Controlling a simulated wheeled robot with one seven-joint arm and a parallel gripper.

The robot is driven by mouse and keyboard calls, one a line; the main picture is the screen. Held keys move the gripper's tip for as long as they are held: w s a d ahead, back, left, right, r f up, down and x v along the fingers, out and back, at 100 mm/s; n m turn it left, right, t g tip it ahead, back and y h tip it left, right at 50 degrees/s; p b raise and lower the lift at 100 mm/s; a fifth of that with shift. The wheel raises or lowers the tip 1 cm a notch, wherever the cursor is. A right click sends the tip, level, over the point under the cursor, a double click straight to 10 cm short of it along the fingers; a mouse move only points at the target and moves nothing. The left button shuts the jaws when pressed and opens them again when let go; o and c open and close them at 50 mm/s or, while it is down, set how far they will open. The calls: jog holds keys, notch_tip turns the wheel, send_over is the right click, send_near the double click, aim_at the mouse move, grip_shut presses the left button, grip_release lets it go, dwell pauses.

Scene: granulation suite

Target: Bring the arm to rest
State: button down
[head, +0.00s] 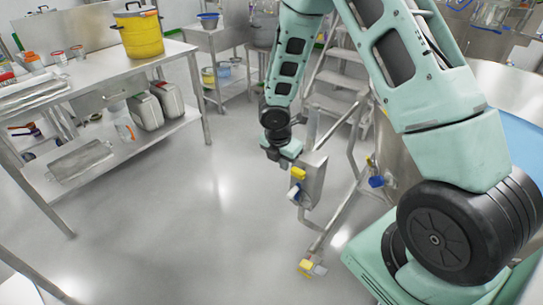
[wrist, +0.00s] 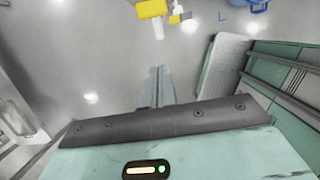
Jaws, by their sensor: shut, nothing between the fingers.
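My arm reaches in from the upper right of the head view and bends downward. My gripper (head: 285,160) hangs over the open floor at mid-picture, close to a steel post-mounted box (head: 314,178) on its right. I cannot tell from this view whether they touch. In the wrist view my gripper's fingers (wrist: 157,75) are together, with nothing between them, and the grey floor lies beyond. A yellow part (wrist: 151,8) shows past the fingertips at the top of that view.
A steel table (head: 180,49) with a yellow drum (head: 138,32) stands at the left. Metal steps (head: 335,80) rise behind the arm. A yellow-and-grey piece (head: 306,267) sits low. The centre-left floor is clear.

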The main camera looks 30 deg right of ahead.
jog(key=s+a+r+m, duration=0.3)
jog(key=a+r+m, duration=0.1)
jog(key=a+r, duration=0.4)
jog(key=s+a+r+m+y, duration=0.1)
jog(key=s+a+r+m, duration=0.2)
jog(key=s, duration=0.4)
jog(key=s+a+r+m+y, duration=0.1)
jog(key=s+a+r+m, duration=0.3)
jog(key=s+a, duration=0.3)
jog(key=s+a+r+m+g+y, duration=0.1)
jog(key=s+a+r+m, duration=0.2)
jog(key=s, duration=0.5)
jog(key=shift+a+r, duration=0.9)
jog(key=shift+a, duration=0.1)
jog(key=shift+s, duration=0.1)
